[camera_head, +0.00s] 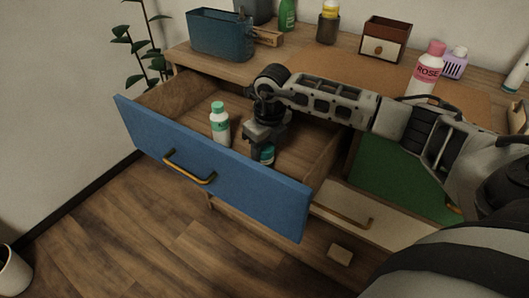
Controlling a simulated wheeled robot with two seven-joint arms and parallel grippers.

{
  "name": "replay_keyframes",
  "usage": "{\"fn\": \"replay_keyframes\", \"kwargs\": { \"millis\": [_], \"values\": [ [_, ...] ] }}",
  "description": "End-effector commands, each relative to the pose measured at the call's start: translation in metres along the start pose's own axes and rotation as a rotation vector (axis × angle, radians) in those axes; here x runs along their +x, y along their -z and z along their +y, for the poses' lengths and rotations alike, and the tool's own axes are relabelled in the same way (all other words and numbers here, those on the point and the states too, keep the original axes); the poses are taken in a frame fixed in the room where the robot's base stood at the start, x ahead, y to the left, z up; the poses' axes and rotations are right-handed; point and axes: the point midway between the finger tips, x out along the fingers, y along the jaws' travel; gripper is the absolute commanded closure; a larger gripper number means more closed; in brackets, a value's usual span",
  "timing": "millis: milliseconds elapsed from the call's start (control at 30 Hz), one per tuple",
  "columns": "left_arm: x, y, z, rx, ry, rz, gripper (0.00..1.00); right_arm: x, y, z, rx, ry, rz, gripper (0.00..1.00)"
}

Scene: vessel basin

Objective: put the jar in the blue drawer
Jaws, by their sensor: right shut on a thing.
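The blue drawer (218,180) is pulled out of the wooden desk, with its blue front and brass handle facing the floor side. My right gripper (265,141) points down inside the drawer, near its right side. It is shut on a small teal jar (267,156), of which only a part shows below the fingers. The front panel hides the jar's lower end, so I cannot tell whether it touches the drawer bottom. My left gripper is not in view.
A white bottle with a green cap (221,125) stands in the drawer, left of my gripper. A blue bin (220,36), a small wooden box (386,40) and a pink-capped bottle (427,72) stand on the desk. The drawer's left part has free room.

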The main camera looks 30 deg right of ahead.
Motion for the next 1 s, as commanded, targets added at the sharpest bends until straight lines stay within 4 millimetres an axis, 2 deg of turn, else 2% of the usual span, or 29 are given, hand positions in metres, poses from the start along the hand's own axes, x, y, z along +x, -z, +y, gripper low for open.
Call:
{"fn": "replay_keyframes", "kwargs": {
  "millis": [33, 100, 467, 500, 567, 833, 1000],
  "values": [
    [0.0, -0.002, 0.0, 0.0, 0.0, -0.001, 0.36, 0.009, 0.002, 0.0, 0.001, -0.001, 0.004, 0.81],
    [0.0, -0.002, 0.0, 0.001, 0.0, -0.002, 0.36, 0.015, 0.002, 0.0, 0.0, 0.0, 0.001, 0.81],
    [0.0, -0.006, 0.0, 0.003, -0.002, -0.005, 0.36, 0.019, 0.003, 0.0, -0.001, 0.0, 0.0, 0.81],
    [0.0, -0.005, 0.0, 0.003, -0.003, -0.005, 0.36, 0.018, 0.002, 0.0, -0.001, 0.0, 0.0, 0.48],
    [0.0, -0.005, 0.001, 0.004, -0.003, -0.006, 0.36, 0.018, 0.003, 0.0, -0.001, 0.0, 0.001, 0.34],
    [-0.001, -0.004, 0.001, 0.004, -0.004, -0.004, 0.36, 0.017, 0.002, 0.0, 0.0, 0.0, 0.001, 0.34],
    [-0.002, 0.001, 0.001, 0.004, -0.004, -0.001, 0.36, 0.002, 0.001, -0.001, 0.0, 0.0, -0.003, 0.34]
  ]
}}
